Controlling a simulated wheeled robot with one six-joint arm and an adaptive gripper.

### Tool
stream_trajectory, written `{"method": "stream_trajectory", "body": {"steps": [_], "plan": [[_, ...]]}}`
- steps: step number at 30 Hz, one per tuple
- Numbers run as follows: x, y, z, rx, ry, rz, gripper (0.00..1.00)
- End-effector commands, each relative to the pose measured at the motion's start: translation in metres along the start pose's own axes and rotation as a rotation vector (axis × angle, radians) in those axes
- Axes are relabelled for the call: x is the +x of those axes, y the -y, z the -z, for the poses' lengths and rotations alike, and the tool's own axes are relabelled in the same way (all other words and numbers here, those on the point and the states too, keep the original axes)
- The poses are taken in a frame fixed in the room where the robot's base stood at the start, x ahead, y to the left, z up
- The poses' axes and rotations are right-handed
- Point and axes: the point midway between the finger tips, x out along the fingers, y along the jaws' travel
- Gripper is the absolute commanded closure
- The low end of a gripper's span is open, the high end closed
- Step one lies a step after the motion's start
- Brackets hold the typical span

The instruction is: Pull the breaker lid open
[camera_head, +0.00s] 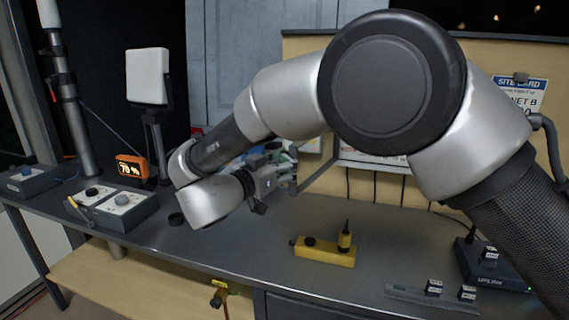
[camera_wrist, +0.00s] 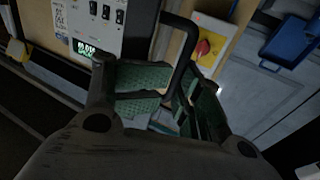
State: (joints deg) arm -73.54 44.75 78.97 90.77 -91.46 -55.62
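In the wrist view, a pale breaker panel (camera_wrist: 98,22) with several black switches and a small lit display is at upper left. A dark bent bar (camera_wrist: 186,32), which looks like the edge or handle of the lid, runs down from the top towards the gap between my fingers. My gripper (camera_wrist: 173,98) has its green-padded fingers apart, one on each side of the bar's lower end; I cannot tell whether they touch it. In the head view, my gripper (camera_head: 278,176) is by the back board, beside a grey angled bar (camera_head: 322,170). My arm hides most of the panel.
A red knob on a yellow plate (camera_wrist: 205,47) is close to the right of the bar. A yellow block (camera_head: 325,252) lies on the dark bench (camera_head: 240,250). A control box (camera_head: 120,210), an orange display (camera_head: 132,167) and a lamp (camera_head: 147,76) stand at left.

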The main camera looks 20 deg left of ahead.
Motion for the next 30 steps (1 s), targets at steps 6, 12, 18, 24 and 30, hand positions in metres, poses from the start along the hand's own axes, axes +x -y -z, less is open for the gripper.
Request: {"method": "stream_trajectory", "body": {"steps": [6,12,18,24,30], "plan": [[-0.035,0.001,-0.001,-0.001,0.001,0.004,0.7],[-0.08,0.0,0.0,0.0,0.001,0.002,0.7],[-0.107,-0.001,0.0,0.0,0.0,-0.002,0.7],[-0.115,-0.001,0.0,0.0,0.001,-0.003,0.7],[-0.115,-0.001,0.0,-0.001,0.0,-0.003,0.7]]}}
